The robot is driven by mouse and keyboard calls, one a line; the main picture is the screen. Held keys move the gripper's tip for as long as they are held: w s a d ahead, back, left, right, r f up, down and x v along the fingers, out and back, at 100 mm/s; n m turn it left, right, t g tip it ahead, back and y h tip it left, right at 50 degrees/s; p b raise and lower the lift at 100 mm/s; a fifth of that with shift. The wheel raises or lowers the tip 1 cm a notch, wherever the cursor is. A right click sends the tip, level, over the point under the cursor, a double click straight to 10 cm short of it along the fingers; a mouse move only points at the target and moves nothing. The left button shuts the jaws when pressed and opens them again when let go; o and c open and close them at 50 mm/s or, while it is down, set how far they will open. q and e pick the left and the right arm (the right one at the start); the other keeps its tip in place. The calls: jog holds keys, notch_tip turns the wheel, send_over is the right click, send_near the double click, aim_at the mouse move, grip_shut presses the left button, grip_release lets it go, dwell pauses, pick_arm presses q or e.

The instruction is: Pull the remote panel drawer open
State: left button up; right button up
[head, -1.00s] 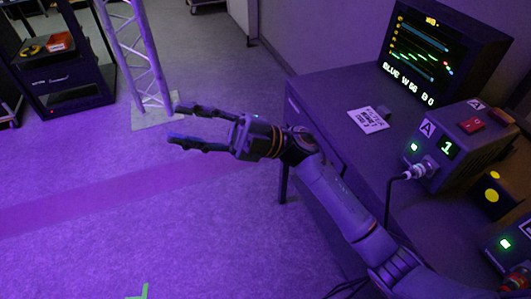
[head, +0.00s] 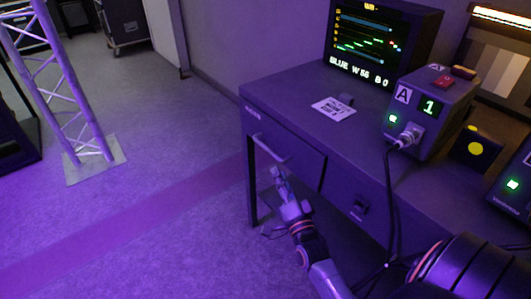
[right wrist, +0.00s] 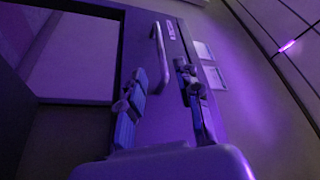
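The drawer (head: 292,160) is in the front of the dark desk, below the desktop, and looks shut. Its pale bar handle (head: 270,149) is at the upper left of the front. In the right wrist view the handle (right wrist: 157,60) stands off the drawer front (right wrist: 155,112), between the lines of my fingers. My right gripper (head: 281,177) is just below and in front of the handle. In the wrist view the fingers of the right gripper (right wrist: 161,72) are spread apart with nothing between the pads. Contact with the handle cannot be made out. My left gripper is out of view.
On the desk (head: 275,98) are a monitor (head: 380,45), a white card (head: 334,108) and a box marked A (head: 428,110). A black cable (head: 390,205) hangs down the desk front, right of the drawer. A truss (head: 65,90) stands at left; floor between is clear.

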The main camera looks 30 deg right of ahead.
aim_at(269, 151)
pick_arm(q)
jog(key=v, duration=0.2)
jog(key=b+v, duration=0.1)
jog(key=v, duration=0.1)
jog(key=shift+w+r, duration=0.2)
pick_arm(e)
jog(key=x, duration=1)
jog(key=shift+w, duration=0.1)
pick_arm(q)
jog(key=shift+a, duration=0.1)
pick_arm(e)
jog(key=shift+a, duration=0.1)
grip_shut()
